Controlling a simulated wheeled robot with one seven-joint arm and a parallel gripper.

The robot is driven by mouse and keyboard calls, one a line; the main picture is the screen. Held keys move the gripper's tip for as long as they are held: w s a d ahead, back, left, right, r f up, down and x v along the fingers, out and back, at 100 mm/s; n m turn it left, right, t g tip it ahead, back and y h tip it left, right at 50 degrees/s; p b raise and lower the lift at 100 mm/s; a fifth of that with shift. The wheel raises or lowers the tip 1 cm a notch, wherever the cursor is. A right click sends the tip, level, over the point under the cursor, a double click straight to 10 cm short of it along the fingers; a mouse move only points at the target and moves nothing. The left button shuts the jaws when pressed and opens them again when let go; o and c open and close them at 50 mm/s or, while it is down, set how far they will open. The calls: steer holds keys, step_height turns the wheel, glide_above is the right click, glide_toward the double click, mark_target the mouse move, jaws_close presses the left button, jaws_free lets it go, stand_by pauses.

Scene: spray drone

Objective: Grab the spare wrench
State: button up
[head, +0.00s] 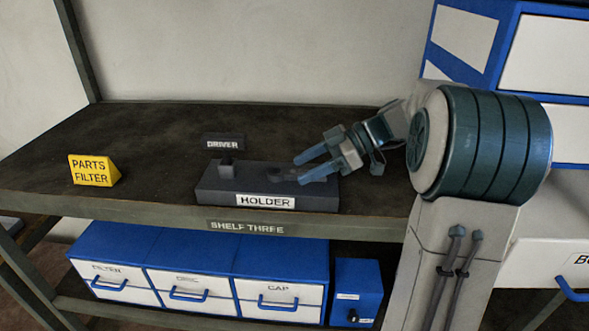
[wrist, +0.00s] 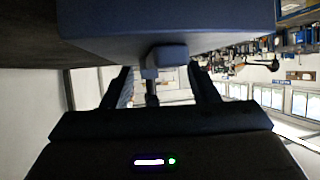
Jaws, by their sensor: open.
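A dark grey holder block (head: 225,196) labelled HOLDER stands near the front edge of the shelf. A dark, low shape (head: 282,174) lies on its top right part; it may be the wrench, but its form is too unclear to tell. My gripper (head: 298,171) has its two blue fingers spread apart at the holder's right end, pointing left, with the tips beside this shape. In the wrist view, the open gripper (wrist: 163,80) has a small dark blocky piece (wrist: 167,56) between and just beyond its fingers, under a large blue-grey block (wrist: 230,32), probably the holder.
Blue-and-white drawers (head: 190,265) are below the shelf (head: 150,135).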

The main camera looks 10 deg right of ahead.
steer(key=shift+a+f, duration=0.3)
steer(key=shift+a, duration=0.15)
jaws_close()
